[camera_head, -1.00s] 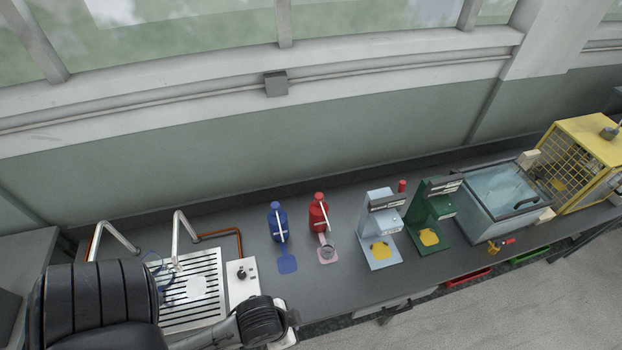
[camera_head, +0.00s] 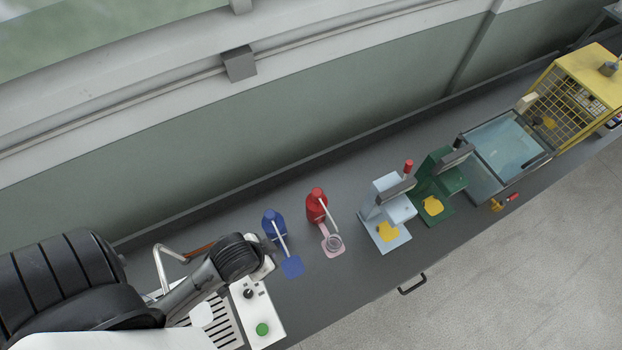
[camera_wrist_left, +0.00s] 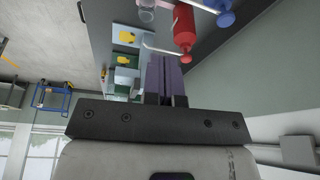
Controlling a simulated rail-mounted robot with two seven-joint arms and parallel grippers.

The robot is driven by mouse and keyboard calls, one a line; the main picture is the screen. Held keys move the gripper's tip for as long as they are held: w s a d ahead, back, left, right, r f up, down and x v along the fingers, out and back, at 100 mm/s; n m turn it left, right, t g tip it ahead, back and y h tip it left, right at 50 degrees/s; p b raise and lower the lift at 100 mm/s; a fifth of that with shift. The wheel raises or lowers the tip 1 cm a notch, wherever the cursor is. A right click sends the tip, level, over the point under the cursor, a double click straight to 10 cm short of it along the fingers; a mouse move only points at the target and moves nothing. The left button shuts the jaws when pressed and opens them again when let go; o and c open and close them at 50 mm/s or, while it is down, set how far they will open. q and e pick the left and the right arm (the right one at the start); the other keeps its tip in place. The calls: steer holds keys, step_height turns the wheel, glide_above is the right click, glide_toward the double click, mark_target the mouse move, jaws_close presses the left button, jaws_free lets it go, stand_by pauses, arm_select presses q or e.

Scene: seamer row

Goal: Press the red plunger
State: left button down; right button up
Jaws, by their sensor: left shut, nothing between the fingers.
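The red pump bottle (camera_head: 316,208) stands upright on the counter, with a red plunger head (camera_head: 317,191) on top and a pale spout slanting forward. A clear cup (camera_head: 333,243) sits on the pink pad below the spout. In the left wrist view the red bottle (camera_wrist_left: 183,27) and its round plunger head (camera_wrist_left: 186,58) show just beyond my fingers. My left gripper (camera_wrist_left: 166,60) is shut and empty, its fingers together, apart from the plunger as far as I can tell. In the head view its fingers are hard to make out. My right gripper is not in view.
A blue pump bottle (camera_head: 273,225) stands left of the red one, near my left wrist. To the right are a pale blue machine (camera_head: 392,200), a green machine (camera_head: 440,175), a glass-lidded box (camera_head: 508,150) and a yellow cage (camera_head: 582,85). A white panel (camera_head: 248,312) has a green button.

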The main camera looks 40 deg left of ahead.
arm_select(q)
steer(key=w+d+f+n+h+b, duration=0.2)
steer(key=w+d+f+b, duration=0.25)
steer(key=w, duration=0.35)
step_height(320, 180, up, 2)
steer(key=n+g+y+b, duration=0.2)
steer(key=n+g+b, duration=0.2)
steer(key=n+b, duration=0.7)
glide_above(317, 192)
steer(key=p, duration=0.3)
steer(key=n, duration=0.3)
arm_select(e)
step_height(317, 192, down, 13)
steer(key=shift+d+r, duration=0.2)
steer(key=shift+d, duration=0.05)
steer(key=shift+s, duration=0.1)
arm_select(q)
step_height(317, 192, down, 12)
steer(key=shift+f+p, duration=0.15)
steer(key=shift+p, duration=0.4)
steer(key=shift+f, duration=0.9)
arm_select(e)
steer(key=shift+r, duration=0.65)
